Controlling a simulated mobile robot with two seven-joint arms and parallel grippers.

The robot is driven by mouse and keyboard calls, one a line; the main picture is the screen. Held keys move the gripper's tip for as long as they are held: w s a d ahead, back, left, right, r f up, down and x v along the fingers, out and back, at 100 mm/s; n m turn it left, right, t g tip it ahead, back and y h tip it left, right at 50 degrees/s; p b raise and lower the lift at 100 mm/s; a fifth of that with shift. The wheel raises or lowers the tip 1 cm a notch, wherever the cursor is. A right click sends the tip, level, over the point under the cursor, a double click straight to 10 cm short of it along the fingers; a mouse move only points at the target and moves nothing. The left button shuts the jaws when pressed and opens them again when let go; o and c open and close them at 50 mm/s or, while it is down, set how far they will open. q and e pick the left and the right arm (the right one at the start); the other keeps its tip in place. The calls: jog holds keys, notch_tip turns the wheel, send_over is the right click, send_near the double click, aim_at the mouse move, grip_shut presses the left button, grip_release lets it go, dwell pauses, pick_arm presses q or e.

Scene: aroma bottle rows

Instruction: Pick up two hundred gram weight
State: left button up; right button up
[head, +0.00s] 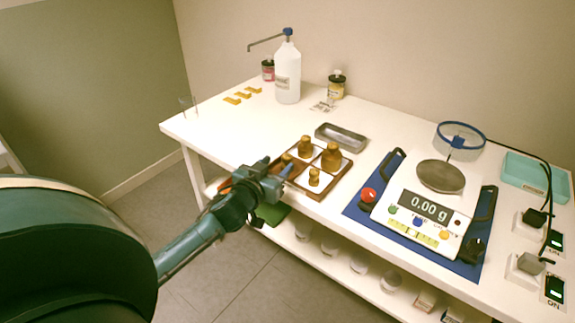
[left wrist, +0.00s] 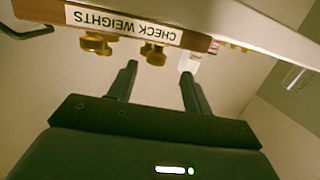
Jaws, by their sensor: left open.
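Several brass weights stand in a wooden tray (head: 335,188) with pale compartments, at the table's front edge. The largest weight (head: 331,157) is in the back right compartment, a middle-sized one (head: 305,147) in the back left, and a small one (head: 314,178) in the front right. Another weight (head: 287,159) is partly hidden by my left gripper (head: 280,167). No gram marks are readable. My left gripper is open and empty at the tray's front left. In the left wrist view its fingers (left wrist: 158,76) are apart, near the inverted tray label (left wrist: 122,25) and brass weights (left wrist: 97,43). My right gripper is out of view.
A metal dish (head: 341,138) lies behind the tray. A white pump bottle (head: 287,75) stands farther back. The table's left part is mostly clear. A lower shelf (head: 335,258) holds several jars.

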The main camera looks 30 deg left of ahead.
aim_at(285, 160)
pick_arm(q)
jog(key=shift+d+x, duration=0.2)
jog(key=shift+x, duration=1.25)
jog(key=shift+d+x, duration=0.15)
jog(key=shift+x, duration=1.3)
grip_shut()
